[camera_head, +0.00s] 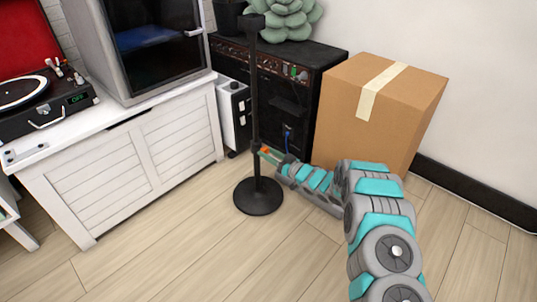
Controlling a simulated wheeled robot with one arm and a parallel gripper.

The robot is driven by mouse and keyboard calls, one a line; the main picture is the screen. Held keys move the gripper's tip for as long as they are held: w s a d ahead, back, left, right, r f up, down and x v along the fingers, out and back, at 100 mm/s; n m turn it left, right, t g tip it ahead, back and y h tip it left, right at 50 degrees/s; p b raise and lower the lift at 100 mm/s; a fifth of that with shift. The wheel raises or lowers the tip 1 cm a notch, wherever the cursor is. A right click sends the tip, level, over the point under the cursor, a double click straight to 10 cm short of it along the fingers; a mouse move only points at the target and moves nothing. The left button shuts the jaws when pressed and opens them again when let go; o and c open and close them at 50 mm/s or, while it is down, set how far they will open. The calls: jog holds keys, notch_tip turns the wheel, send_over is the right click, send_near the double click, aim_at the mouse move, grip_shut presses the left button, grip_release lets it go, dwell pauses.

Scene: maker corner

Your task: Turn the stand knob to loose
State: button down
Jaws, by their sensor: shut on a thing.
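A black stand (254,110) with a round base (258,196) stands upright on the wood floor in the middle of the view. My arm reaches in from the lower right. My gripper (264,151) is at the stand's pole, low down above the base. It is shut on the stand knob, which is small and mostly hidden at the fingers, where a bit of orange shows. I cannot tell which way the knob is turned.
A black amplifier (310,60) with a plant (285,18) on top stands behind the stand. A taped cardboard box (400,115) is right of it. A white cabinet (125,160) with a record player (40,100) is left. The floor in front is clear.

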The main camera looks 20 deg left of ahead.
jog(key=shift+s+f+n+b, duration=0.1)
jog(key=shift+n+b, duration=1.8)
jog(key=shift+n, duration=3.35)
jog(key=shift+f+n+b, duration=0.1)
jog(key=shift+n+b, duration=1.75)
jog(key=shift+n, duration=3.4)
jog(key=shift+c, duration=1.8)
grip_release()
jog(key=shift+r, duration=0.15)
jog(key=shift+s+d+r, duration=0.1)
jog(key=shift+s+d, duration=0.1)
jog(key=shift+d, duration=0.35)
jog(key=v, duration=0.6)
jog(key=shift+d+p, duration=0.25)
jog(key=shift+p, duration=0.15)
